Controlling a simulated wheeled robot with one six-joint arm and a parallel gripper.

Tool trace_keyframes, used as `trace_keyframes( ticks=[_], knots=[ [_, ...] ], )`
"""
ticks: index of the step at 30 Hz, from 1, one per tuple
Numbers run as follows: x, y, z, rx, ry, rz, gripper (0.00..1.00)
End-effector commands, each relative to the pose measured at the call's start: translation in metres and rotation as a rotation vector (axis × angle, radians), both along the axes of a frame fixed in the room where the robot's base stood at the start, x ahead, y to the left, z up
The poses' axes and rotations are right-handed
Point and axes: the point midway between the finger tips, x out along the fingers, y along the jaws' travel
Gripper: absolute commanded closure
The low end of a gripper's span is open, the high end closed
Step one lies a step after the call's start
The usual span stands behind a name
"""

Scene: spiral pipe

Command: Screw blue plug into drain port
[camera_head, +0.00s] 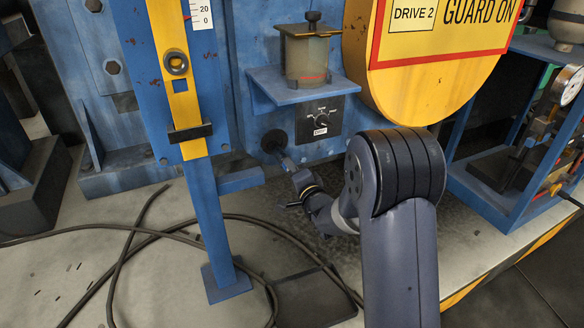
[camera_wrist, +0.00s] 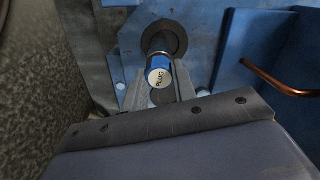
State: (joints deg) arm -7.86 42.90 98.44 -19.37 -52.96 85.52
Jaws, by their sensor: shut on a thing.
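The blue plug (camera_wrist: 158,69) shows in the wrist view with its white end, lettered PLUG, facing the camera. My gripper (camera_wrist: 160,88) is shut on it, with a finger on either side. The plug's dark far end lines up with the dark round drain port (camera_wrist: 168,36) and overlaps its opening. I cannot tell whether it is inside or how deep. In the head view the drain port (camera_head: 274,141) is a dark ring low on the blue wall. My gripper (camera_head: 287,162) reaches up to it; the plug is too small to make out there.
Above the port are a knob panel (camera_head: 320,119) and a shelf (camera_head: 292,88) bearing a brass cup (camera_head: 305,55). A blue post (camera_head: 212,220) stands left of my arm. Cables (camera_head: 130,232) lie on the floor. A copper pipe (camera_wrist: 275,82) is right of the port.

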Motion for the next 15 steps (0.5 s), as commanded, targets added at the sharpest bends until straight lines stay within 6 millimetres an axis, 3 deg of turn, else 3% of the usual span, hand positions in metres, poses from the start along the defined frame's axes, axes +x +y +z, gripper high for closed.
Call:
trace_keyframes(
  ticks=[15],
  knots=[
    [0.0007, -0.0001, 0.0021, 0.564, 0.243, 0.0, 1.0]
  ],
)
